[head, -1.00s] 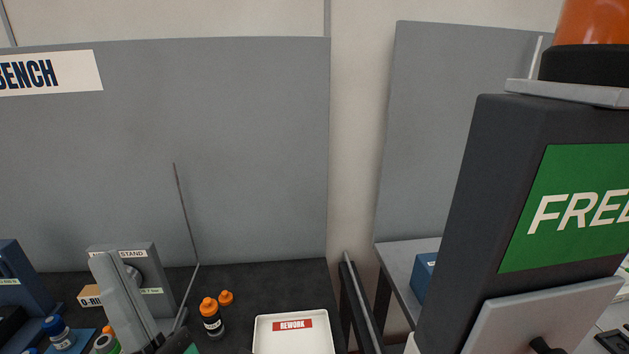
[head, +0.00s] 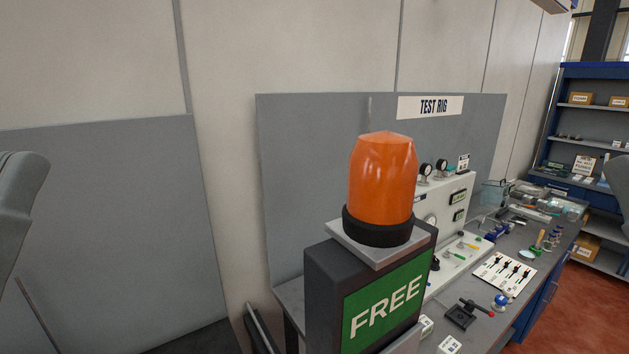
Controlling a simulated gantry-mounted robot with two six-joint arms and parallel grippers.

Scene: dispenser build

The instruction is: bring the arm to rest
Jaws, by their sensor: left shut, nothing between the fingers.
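A smooth grey link of my left arm (head: 18,205) stands at the left edge of the head view, its rounded top against the grey panel. The link is cut off by the picture edge, and no fingers of my left gripper show. A grey part of my right arm (head: 615,215) is at the right edge, also cut off. My right gripper does not show. No object is seen held.
An orange beacon (head: 382,185) stands on a dark post with a green FREE sign (head: 385,308). Behind it is the test rig bench (head: 528,290) with gauges, levers and small parts. A blue shelf unit (head: 580,150) is at the far right. Red floor (head: 580,305) shows clear.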

